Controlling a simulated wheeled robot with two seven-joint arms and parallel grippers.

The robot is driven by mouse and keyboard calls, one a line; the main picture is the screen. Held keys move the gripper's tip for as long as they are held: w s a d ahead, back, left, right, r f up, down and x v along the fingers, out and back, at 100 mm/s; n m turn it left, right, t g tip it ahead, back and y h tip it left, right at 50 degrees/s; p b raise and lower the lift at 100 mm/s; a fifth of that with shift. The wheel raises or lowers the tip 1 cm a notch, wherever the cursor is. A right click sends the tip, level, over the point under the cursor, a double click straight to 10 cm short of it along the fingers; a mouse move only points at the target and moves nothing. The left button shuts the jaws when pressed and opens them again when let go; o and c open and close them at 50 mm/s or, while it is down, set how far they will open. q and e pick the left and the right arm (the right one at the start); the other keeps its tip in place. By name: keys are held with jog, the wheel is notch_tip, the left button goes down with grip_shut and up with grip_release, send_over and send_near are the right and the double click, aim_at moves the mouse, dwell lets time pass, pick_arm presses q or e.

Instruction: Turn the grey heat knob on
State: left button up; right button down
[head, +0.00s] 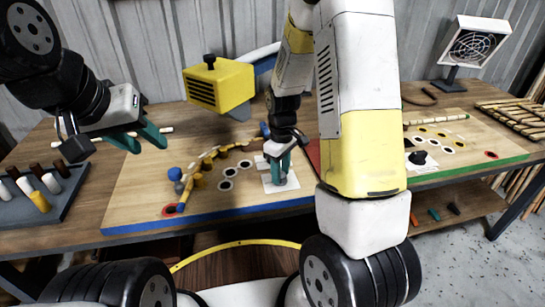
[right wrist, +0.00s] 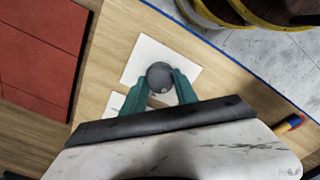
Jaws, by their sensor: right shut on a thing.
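The grey heat knob (right wrist: 158,74) is a round dark grey cap on a white square plate (right wrist: 185,62) in the right wrist view. My right gripper (right wrist: 159,85) points down at it, with one teal finger on each side of the knob, shut on it. In the head view my right gripper (head: 277,165) stands over the white plate (head: 289,186) on the blue-edged board, and its fingers mostly hide the knob. My left gripper (head: 138,138) is open and empty, in the air above the left of the table.
A grey rack (head: 35,208) with several pegs is at far left.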

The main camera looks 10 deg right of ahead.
jog(key=m, duration=0.5)
jog(key=shift+m, duration=0.3)
jog(key=m, duration=0.5)
jog(key=shift+m, duration=0.3)
jog(key=c, duration=0.9)
grip_release()
jog(key=shift+c, duration=0.2)
notch_tip(320, 180, up, 8)
jog(key=shift+f, duration=0.1)
